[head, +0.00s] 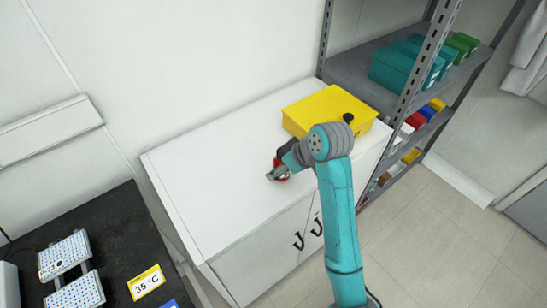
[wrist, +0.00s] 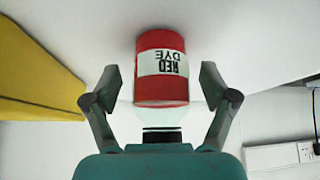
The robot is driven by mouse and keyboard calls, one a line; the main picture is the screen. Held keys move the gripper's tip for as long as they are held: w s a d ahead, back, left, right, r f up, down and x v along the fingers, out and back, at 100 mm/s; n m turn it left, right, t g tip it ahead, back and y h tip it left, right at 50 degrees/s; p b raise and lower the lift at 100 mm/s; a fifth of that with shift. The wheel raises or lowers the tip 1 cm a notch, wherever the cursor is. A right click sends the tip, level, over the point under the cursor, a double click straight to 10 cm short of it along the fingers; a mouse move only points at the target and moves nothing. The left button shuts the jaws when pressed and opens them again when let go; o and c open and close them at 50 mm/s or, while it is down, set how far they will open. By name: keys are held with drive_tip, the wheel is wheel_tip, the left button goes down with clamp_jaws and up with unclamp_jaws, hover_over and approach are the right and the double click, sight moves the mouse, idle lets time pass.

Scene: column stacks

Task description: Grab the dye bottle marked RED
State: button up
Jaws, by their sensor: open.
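The red dye bottle (wrist: 162,92) has a white label reading RED DYE, upside down in the wrist view, with a clear neck and a dark cap toward my gripper. In the head view a little of its red (head: 283,176) shows by my gripper (head: 277,172) over the white cabinet, mostly hidden by the gripper. In the wrist view my gripper (wrist: 158,88) is open, with one finger on each side of the bottle. A gap shows between each finger and the bottle.
A yellow case (head: 325,108) lies on the white cabinet top (head: 215,165), close to my arm; it also shows in the wrist view (wrist: 35,75). A metal shelf rack (head: 405,95) stands at the right. The cabinet's left part is clear.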

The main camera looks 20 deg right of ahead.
drive_tip(key=shift+f, duration=0.15)
drive_tip(key=c, duration=1.4)
drive_tip(key=shift+w+r, duration=0.1)
drive_tip(key=shift+r, duration=0.1)
